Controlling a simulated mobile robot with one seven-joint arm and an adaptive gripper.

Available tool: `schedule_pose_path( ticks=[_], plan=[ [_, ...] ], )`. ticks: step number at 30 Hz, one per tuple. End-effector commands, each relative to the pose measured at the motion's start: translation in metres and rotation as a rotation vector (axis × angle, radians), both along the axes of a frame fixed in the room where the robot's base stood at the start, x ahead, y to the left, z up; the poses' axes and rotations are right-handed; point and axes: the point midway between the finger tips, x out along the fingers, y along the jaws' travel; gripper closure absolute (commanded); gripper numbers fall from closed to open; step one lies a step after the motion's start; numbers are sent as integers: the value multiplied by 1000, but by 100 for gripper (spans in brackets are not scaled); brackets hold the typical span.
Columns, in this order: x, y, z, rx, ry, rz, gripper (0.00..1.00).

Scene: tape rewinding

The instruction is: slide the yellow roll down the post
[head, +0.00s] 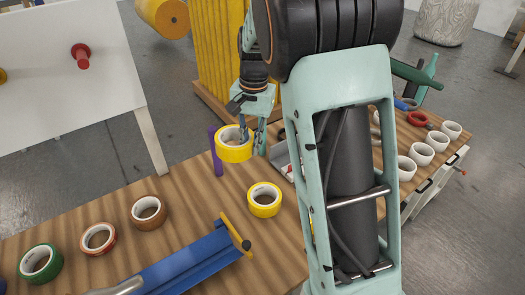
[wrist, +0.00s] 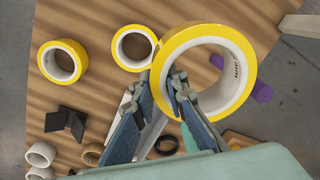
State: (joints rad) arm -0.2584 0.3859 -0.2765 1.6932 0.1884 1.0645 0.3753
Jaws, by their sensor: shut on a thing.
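My gripper (head: 250,141) is shut on the wall of a yellow roll (head: 235,153), one finger inside its hole and one outside. In the wrist view the gripper (wrist: 166,90) pinches the near left side of the yellow roll (wrist: 243,66). The purple post (head: 215,152) stands upright on the table just left of the held roll. In the wrist view the post (wrist: 262,92) shows beyond the roll's right rim, and a bit of purple shows through the hole. The roll looks beside the post, not around it; whether they touch I cannot tell.
The wooden table (head: 190,180) holds another yellow roll (head: 264,200), brown rolls (head: 148,212), a green roll (head: 40,263) and a blue dispenser (head: 180,270). White rolls (head: 422,153) lie at the right. The wrist view shows two loose yellow rolls (wrist: 62,62).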

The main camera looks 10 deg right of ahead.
Motion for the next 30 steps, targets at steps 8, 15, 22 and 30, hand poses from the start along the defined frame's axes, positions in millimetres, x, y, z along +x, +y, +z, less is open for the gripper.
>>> schedule_pose_path(
  ticks=[8,15,22,30],
  plan=[
    [31,30,27,42,-20,-323,100],
    [54,57,44,70,-46,-584,100],
    [70,77,56,88,-72,-783,100],
    [78,86,60,95,-85,-884,100]
  ],
)
